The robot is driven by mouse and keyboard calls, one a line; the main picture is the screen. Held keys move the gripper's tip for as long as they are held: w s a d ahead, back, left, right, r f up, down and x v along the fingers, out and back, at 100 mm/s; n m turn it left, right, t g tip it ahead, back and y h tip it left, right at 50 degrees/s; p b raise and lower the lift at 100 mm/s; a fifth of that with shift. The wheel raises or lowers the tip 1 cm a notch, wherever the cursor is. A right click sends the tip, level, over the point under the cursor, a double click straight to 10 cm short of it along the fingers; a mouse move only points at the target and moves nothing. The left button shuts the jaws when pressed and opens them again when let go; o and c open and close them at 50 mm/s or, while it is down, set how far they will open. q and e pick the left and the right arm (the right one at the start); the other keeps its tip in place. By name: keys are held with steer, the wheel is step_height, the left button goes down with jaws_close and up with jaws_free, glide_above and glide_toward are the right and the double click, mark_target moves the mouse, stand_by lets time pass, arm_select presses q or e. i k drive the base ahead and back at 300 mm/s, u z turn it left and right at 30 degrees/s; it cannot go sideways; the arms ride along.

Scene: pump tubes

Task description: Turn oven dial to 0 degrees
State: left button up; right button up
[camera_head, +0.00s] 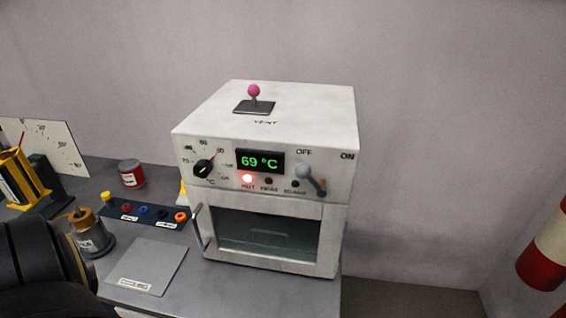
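The oven (265,165) is a white box on the grey bench, with its glass-fronted door closed. Its black round dial (204,168) is at the left of the front panel, with a printed scale around it and a light pointer mark, which looks turned toward the upper right. The green display (260,161) reads 69 °C. A red lamp (247,179) below it is lit. The grey ON/OFF lever (312,179) is at the right of the panel. Neither gripper is in view, and nothing touches the dial.
A pink-knobbed vent lever (254,92) stands on the oven top. Left of the oven are a red tin (131,174), a dark socket strip (145,211), a grey plate (150,264) and a brass-topped pot (91,233). A red-and-white striped object (548,248) is at the right edge.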

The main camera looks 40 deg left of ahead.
mark_target(203, 168)
steer(key=z, duration=1.55)
steer(key=k, duration=1.55)
steer(key=u, duration=1.3)
